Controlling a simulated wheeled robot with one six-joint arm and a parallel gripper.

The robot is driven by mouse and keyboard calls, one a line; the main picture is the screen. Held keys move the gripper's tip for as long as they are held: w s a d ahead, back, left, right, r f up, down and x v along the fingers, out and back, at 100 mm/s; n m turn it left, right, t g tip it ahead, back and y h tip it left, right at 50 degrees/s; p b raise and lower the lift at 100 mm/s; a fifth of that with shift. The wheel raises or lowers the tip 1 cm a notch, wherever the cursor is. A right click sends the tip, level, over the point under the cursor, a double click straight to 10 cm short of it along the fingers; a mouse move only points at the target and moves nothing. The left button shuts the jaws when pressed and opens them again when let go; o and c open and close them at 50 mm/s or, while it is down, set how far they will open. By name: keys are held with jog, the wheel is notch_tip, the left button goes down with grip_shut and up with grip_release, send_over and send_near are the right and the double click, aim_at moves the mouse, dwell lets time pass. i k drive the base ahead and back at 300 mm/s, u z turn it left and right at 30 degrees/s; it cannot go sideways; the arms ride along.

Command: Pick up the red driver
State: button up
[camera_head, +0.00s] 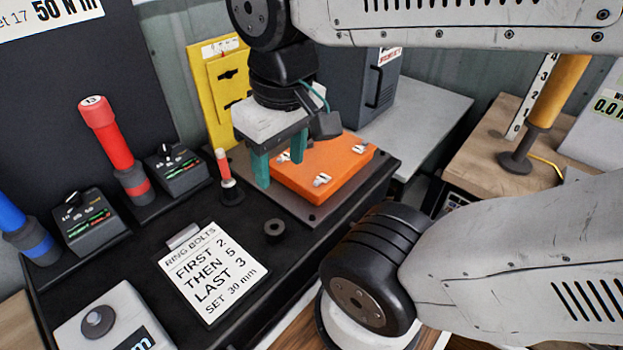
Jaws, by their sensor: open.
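The red driver (110,137) stands upright at the left on the black bench, with a "13" on its top. Its lower end sits in a dark holder with a red band. My gripper (280,170) points down at the left end of the orange box (325,168), well to the right of the red driver. Its two teal fingers are apart with nothing between them. Whether the fingertips touch the box cannot be told.
A small red-topped tool (224,165) stands between the driver and my gripper. Control boxes (176,172) flank the driver. A blue driver (22,232) stands at the left edge. A sign card (212,272) and black ring (275,229) lie in front. A yellow panel (213,85) stands behind.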

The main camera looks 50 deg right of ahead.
aim_at(96, 112)
jog(key=k, duration=1)
jog(key=u, duration=1)
jog(key=i, duration=0.7)
jog(key=z, duration=1.55)
